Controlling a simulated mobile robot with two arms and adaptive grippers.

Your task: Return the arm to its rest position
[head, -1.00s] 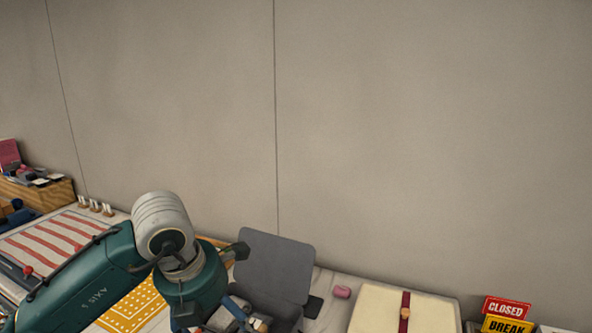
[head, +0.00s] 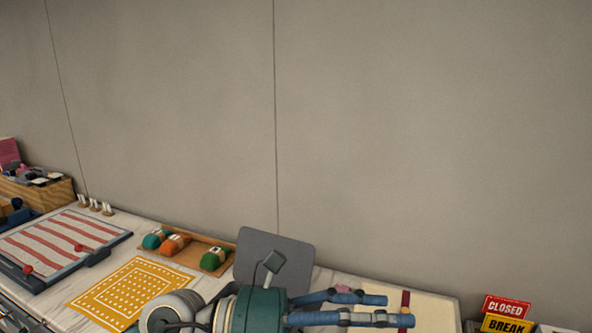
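My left gripper (head: 398,310) is at the bottom centre of the head view, with its blue fingers pointing right. The fingers are spread apart with nothing between them, so it is open and empty. They pass in front of a cream pad with a dark red strap (head: 405,298) and partly hide it. My green wrist covers the lower part of an upright grey panel (head: 280,252). My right gripper is not in view.
A wooden tray (head: 225,240) holds orange and green items. A yellow dotted mat (head: 128,290) and a red-striped board (head: 62,243) lie at left. A wooden box (head: 40,193) stands far left. CLOSED and BREAK signs (head: 507,308) stand at right. A bare wall is behind.

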